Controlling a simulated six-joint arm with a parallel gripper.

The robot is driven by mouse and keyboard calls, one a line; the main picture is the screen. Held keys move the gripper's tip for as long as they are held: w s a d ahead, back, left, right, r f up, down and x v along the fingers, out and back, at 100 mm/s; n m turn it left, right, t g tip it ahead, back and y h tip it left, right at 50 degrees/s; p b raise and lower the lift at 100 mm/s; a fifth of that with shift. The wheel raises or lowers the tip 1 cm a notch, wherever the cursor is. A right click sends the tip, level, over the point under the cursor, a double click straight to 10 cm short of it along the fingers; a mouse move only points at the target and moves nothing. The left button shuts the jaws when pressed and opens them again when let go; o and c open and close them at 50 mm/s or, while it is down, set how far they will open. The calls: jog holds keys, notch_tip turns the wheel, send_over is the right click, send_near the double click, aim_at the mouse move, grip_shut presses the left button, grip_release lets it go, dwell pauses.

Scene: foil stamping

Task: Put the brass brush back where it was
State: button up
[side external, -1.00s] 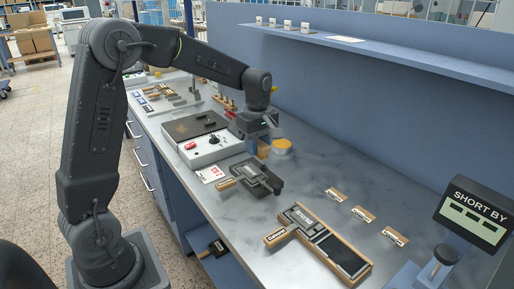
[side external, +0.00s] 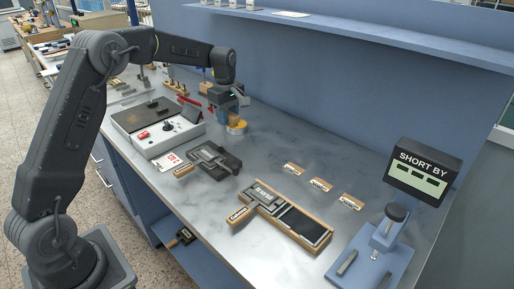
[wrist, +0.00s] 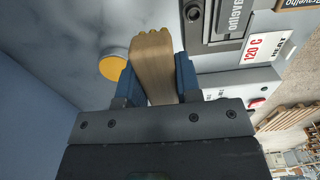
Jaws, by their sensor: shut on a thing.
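My gripper (wrist: 153,85) has its blue fingers shut on a wooden block-like piece with a rounded, lobed end, which I take to be the brass brush (wrist: 152,62). In the side view my gripper (side external: 229,108) hangs over the back part of the bench, close to a round yellow-orange dish or pad (side external: 238,129). That dish also shows in the wrist view (wrist: 112,67), to the left of the brush and apart from it. The brush is mostly hidden in the side view, and no marked place for it can be made out.
A grey heating unit with a red switch (side external: 143,135) stands left of the gripper, with a dark clamp-like tool (side external: 215,158) in front.

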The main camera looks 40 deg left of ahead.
send_over(257, 152)
notch_tip(257, 152, down, 5)
jog(key=shift+f, duration=2.2)
jog(key=shift+f, duration=0.15)
jog(key=o, duration=0.9)
